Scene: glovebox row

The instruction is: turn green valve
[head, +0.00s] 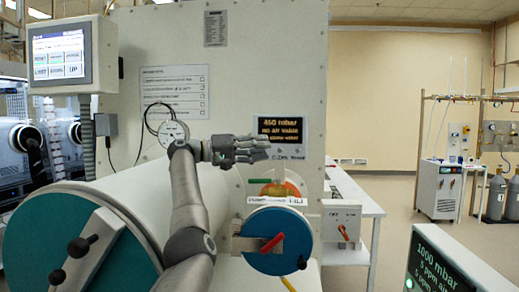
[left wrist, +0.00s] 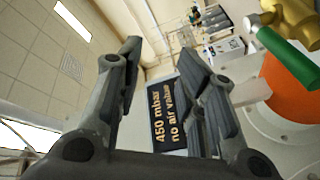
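The green valve handle (left wrist: 286,58) shows at the upper right of the left wrist view, by a brass fitting (left wrist: 292,18) and in front of an orange disc (left wrist: 292,92). In the head view the green handle (head: 260,181) is small, on the panel above the small blue round door. My left gripper (head: 262,150) is just above it, pointing right. In the left wrist view my left gripper (left wrist: 160,50) has its fingers spread with nothing between them, and the handle lies apart, outside the fingers. My right gripper is not in view.
A display reading 450 mbar (head: 281,138) is on the panel behind the gripper. Below the valve is a blue round door (head: 262,255) with a red handle (head: 272,243). A large teal door (head: 60,245) is at left. A switch box (head: 341,218) stands to the right.

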